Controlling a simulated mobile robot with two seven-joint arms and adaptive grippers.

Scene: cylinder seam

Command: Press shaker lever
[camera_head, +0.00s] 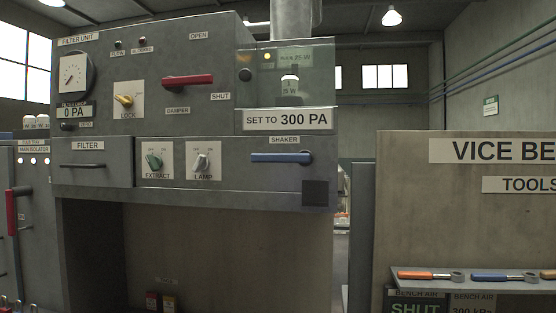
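The shaker lever is a blue horizontal handle (280,157) under the small SHAKER label (285,140), on the right of the grey filter unit's (225,170) lower front panel. Its dark pivot is at its right end. Nothing touches the lever. Neither of my grippers shows in the head view.
Beside it are the EXTRACT knob (154,161), the LAMP knob (201,162) and the FILTER drawer (92,163). Above are a red damper lever (188,81), a yellow LOCK knob (125,100) and a gauge (74,74). A vice bench (425,215) with tools on a shelf stands right.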

